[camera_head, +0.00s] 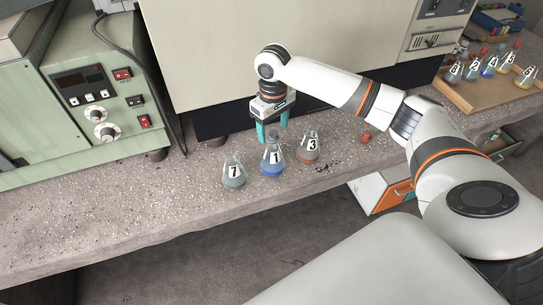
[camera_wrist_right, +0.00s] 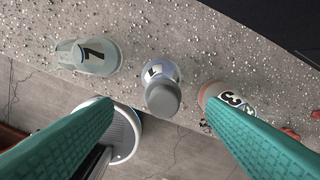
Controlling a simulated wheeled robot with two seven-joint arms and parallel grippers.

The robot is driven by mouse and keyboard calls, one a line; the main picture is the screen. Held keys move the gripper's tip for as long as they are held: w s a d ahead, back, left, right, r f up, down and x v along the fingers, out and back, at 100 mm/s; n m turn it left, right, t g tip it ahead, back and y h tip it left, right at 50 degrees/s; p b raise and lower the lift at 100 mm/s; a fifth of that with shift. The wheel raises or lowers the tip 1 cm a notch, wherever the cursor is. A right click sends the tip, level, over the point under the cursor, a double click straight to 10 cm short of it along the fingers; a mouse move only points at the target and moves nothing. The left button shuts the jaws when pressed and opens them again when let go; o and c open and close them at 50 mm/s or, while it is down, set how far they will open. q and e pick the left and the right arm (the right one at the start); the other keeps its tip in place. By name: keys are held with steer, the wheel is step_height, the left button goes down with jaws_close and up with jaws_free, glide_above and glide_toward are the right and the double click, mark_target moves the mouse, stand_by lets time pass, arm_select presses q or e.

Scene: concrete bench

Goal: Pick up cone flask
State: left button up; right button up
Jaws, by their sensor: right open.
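Three cone flasks stand in a row on the concrete bench: flask 7 (camera_head: 234,173) with grey-green liquid, flask 1 (camera_head: 272,162) with blue liquid and a grey stopper, and flask 3 (camera_head: 308,148) with reddish-brown liquid. My right gripper (camera_head: 271,131) is open just behind flask 1, its teal fingers pointing down. In the right wrist view, flask 1 (camera_wrist_right: 162,88) shows between the two fingers (camera_wrist_right: 165,130), apart from both. Flask 7 (camera_wrist_right: 88,57) is to its left there, and flask 3 (camera_wrist_right: 230,98) is partly hidden by the right finger. My left gripper is not in view.
A green control box (camera_head: 100,95) stands at the left and a large beige cabinet (camera_head: 210,50) behind the gripper. A wooden tray (camera_head: 462,98) with several flasks is at the far right. A small red object (camera_head: 366,137) lies right of flask 3. The bench front left is clear.

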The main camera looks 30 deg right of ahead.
mark_target(273, 145)
steer(key=shift+f, duration=1.1)
step_height(273, 145, down, 5)
steer(key=shift+w+d+r, duration=0.1)
steer(key=shift+w+d, duration=0.05)
steer(key=shift+f, duration=0.4)
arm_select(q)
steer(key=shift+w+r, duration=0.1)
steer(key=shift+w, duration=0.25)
arm_select(e)
steer(key=shift+c, duration=0.4)
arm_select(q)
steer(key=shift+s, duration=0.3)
arm_select(e)
jaws_close()
